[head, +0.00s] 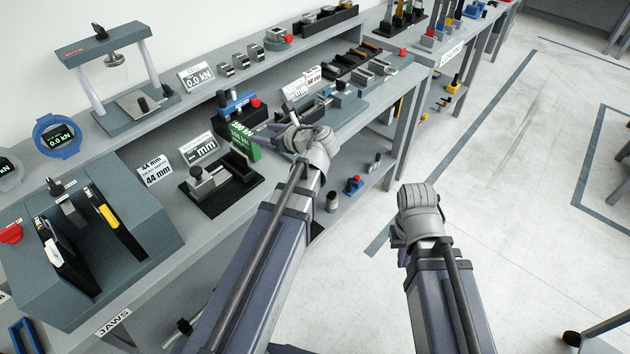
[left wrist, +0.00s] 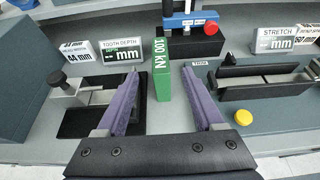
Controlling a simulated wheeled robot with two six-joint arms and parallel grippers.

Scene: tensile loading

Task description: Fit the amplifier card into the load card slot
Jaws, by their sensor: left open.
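A green upright card (head: 245,141) marked "100 kN" stands on the bench; I take it to be the amplifier card. In the left wrist view the green card (left wrist: 162,80) is between the fingers of my left gripper (left wrist: 163,95), which is open around it. A gap shows on each side. In the head view my left gripper (head: 268,136) is close beside the card. The load card slot cannot be told for sure in either view. My right arm hangs over the floor at the right; its gripper is mostly hidden.
Behind the card is a blue-topped black fixture (left wrist: 191,42) with a red knob. A black vise-like fixture (head: 222,182) stands to the left and a grey fixture (left wrist: 270,80) to the right. A yellow knob (left wrist: 243,118) is near the front.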

